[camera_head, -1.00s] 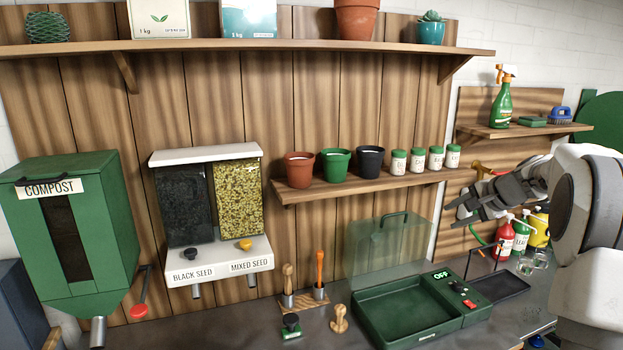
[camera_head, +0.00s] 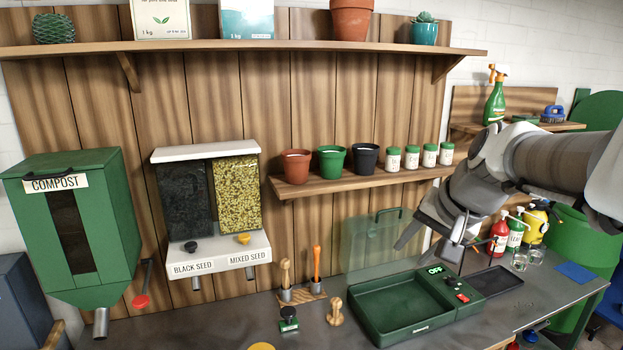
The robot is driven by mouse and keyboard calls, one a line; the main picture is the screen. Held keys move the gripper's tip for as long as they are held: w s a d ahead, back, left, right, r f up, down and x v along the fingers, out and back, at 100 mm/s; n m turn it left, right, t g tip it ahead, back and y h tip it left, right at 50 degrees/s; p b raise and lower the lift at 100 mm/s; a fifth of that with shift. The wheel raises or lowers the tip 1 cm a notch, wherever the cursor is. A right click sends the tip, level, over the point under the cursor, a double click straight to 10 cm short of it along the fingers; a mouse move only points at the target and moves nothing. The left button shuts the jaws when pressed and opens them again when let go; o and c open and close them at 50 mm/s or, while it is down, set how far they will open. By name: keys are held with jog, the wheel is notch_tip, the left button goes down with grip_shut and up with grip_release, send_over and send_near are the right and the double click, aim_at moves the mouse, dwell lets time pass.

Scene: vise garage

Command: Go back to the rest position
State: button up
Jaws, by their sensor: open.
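My gripper (camera_head: 430,241) is open, with nothing visible between its fingers. It hangs above the back of the green tray unit (camera_head: 408,330), pointing down and to the left. My arm reaches in from the right edge and covers part of the wall and the right-hand shelf. The tray unit's display reads OFF, and its clear lid (camera_head: 372,243) stands raised behind the tray. The gripper overlaps the lid's right side in the picture; I cannot tell whether they touch.
A shelf (camera_head: 330,184) with three pots and several jars is left of my arm. A seed dispenser (camera_head: 215,262) and compost bin (camera_head: 95,215) are further left. Red (camera_head: 499,236), green (camera_head: 515,234) and yellow (camera_head: 536,226) bottles stand right of the gripper. The front bench (camera_head: 250,325) has free room.

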jog(key=s+a+f+n+h, duration=0.1)
jog(key=s+f+n, duration=0.2)
jog(key=s, duration=0.6)
jog(key=s+a+f+n+h, duration=0.1)
jog(key=s+a+f+n, duration=0.1)
jog(key=s, duration=0.8)
jog(key=shift+f+n+g, duration=0.3)
jog(key=shift+f+n, duration=0.3)
